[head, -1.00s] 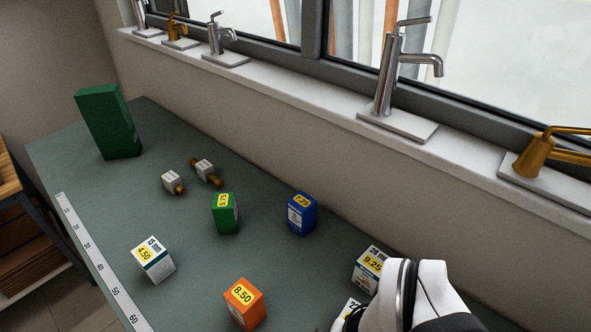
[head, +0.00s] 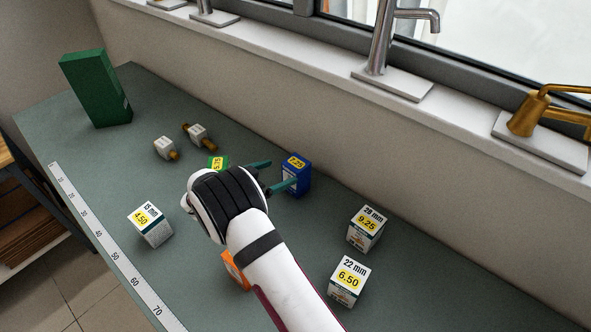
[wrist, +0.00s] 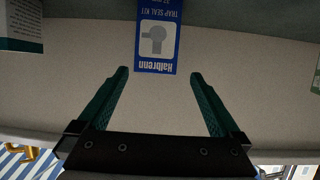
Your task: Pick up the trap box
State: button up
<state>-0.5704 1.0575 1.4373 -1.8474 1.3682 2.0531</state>
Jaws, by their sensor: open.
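The trap box is the blue box (head: 298,172) with a yellow 7.25 label on top, standing on the bench near the wall. In the wrist view, the blue box (wrist: 158,38) appears upside down and reads "TRAP SEAL KIT". My gripper (head: 283,172) is open, with its teal fingers pointing towards the blue box. In the wrist view, my gripper's fingertips (wrist: 160,73) are spread wider than the box, which lies ahead between them. I cannot tell whether a finger touches it. Nothing is held.
White boxes marked 4.50 (head: 150,225), 9.25 (head: 366,229) and 6.50 (head: 349,281) stand around. Two small fittings (head: 165,147) and a tall green box (head: 95,90) are at left.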

aim_at(303, 166)
jog(key=x, duration=1.1)
jog(key=shift+s+d+f, duration=0.2)
jog(key=shift+s+f, duration=0.1)
jog(key=shift+f, duration=0.1)
jog(key=c, duration=1.5)
jog(key=shift+r, duration=0.1)
